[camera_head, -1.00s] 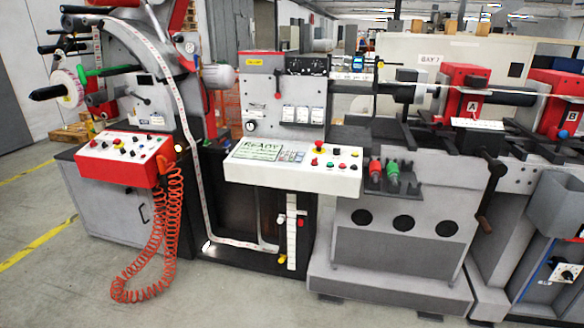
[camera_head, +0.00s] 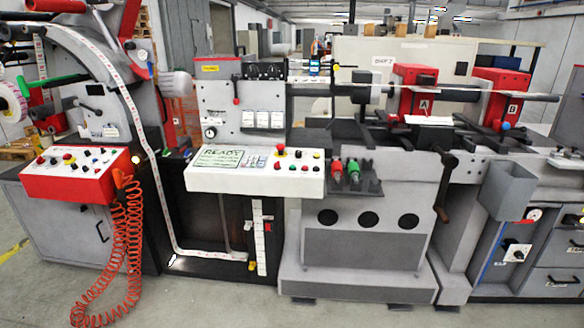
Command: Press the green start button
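The white control panel (camera_head: 225,182) slopes out from the front of the grey rewinder and carries a lit screen (camera_head: 232,158) reading READY. To the right of the screen is a cluster of small coloured buttons, with a red mushroom button (camera_head: 280,150) at its top. My gripper is not in view, and nothing blocks the panel.
A red control box (camera_head: 75,178) with several knobs stands to the left, and its orange coiled cable (camera_head: 125,255) hangs to the floor. Red and green handled tools (camera_head: 345,172) sit in a rack right of the panel. Grey floor shows in front of the machine.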

